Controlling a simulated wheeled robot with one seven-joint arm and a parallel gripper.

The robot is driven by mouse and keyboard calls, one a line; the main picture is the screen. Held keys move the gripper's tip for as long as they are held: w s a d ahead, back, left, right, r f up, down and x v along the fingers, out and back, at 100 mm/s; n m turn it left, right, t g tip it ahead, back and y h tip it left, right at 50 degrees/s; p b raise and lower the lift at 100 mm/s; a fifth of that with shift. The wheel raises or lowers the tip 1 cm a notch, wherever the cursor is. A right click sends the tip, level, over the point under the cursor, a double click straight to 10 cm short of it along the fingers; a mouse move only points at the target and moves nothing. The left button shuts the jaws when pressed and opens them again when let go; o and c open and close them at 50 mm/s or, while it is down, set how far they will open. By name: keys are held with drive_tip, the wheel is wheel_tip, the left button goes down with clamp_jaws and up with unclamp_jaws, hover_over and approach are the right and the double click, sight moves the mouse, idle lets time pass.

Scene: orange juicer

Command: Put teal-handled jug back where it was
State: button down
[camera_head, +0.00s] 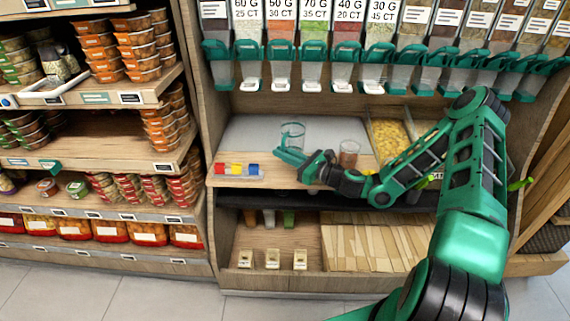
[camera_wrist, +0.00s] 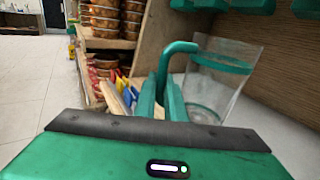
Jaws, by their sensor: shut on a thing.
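The teal-handled jug (camera_head: 293,133) is a clear vessel with a teal band and handle. It is upright or nearly so at the wooden counter of the dispenser shelf. In the wrist view the jug (camera_wrist: 226,85) stands just right of the fingers, with its teal handle reaching left to them. My gripper (camera_head: 281,152) is shut on the handle; its fingers (camera_wrist: 170,98) are close together in the wrist view. The jug's lower part is partly hidden by my gripper, and I cannot tell whether its base touches the counter.
Red, yellow and blue blocks (camera_head: 238,170) lie on the counter to the left. A glass with brown contents (camera_head: 349,153) stands right of my gripper, near a bin of yellow pieces (camera_head: 391,135). Teal-fronted dispensers (camera_head: 313,72) hang above. The grey panel (camera_head: 250,135) left of the jug is clear.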

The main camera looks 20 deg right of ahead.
drive_tip(key=shift+w+d+f, duration=0.15)
drive_tip(key=shift+d+f, duration=0.2)
drive_tip(key=shift+f, duration=1.9)
drive_tip(key=c, duration=1.8)
unclamp_jaws()
drive_tip(key=shift+f, duration=0.1)
drive_tip(key=v, duration=1.2)
